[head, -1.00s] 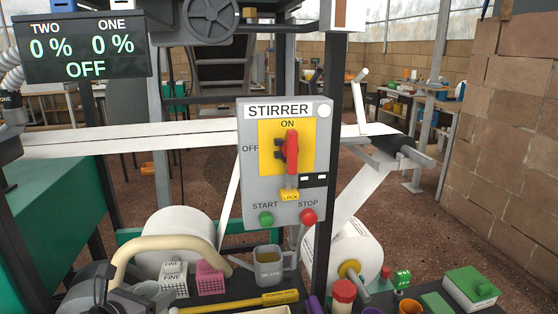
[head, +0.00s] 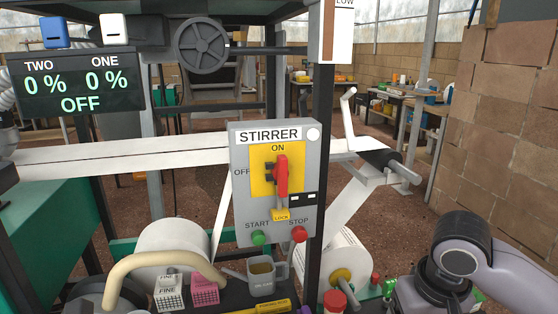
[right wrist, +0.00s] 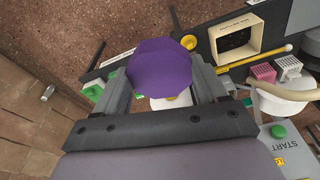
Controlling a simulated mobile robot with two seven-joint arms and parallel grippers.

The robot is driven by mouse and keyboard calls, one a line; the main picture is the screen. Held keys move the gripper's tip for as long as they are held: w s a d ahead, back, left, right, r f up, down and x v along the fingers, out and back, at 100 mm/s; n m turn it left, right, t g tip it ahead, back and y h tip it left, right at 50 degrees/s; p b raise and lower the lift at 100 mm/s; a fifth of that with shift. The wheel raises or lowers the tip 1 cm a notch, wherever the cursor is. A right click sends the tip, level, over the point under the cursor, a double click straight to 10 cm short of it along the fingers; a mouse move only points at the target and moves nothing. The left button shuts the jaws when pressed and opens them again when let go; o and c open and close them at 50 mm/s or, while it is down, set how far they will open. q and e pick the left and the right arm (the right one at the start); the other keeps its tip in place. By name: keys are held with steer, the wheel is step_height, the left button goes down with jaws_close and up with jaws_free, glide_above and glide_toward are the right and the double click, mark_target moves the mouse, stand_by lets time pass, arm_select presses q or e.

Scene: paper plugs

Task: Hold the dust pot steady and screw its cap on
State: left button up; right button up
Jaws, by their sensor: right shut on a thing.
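My right gripper (right wrist: 160,88) is shut on a purple eight-sided piece that looks like a cap (right wrist: 160,66). The piece sits between the two fingers, clear of the floor behind it. In the head view my right arm comes in at the lower right, but its gripper is below the picture. A red-topped pot (head: 334,300) is cut off at the bottom edge of the head view. I cannot tell whether it is the dust pot. No other pot can be made out clearly. My left gripper is not in view.
The stirrer box (head: 275,215) hangs in the middle on a dark post. Below it are an oil can (head: 262,277), a pink block (head: 205,292) and a white block (head: 168,292). A paper roll (head: 345,262) stands behind the pot. A tan box (right wrist: 250,37) lies near a yellow-handled tool (right wrist: 255,59).

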arm_select(q)
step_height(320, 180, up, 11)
steer(key=p, duration=1.1)
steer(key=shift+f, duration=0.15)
arm_select(e)
step_height(320, 180, up, 11)
steer(key=shift+f, duration=0.2)
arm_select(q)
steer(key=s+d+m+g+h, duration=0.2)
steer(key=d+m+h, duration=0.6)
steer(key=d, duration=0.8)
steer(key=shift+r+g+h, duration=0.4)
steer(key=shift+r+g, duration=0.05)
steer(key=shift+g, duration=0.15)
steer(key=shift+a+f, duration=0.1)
arm_select(e)
steer(key=shift+f, duration=0.1)
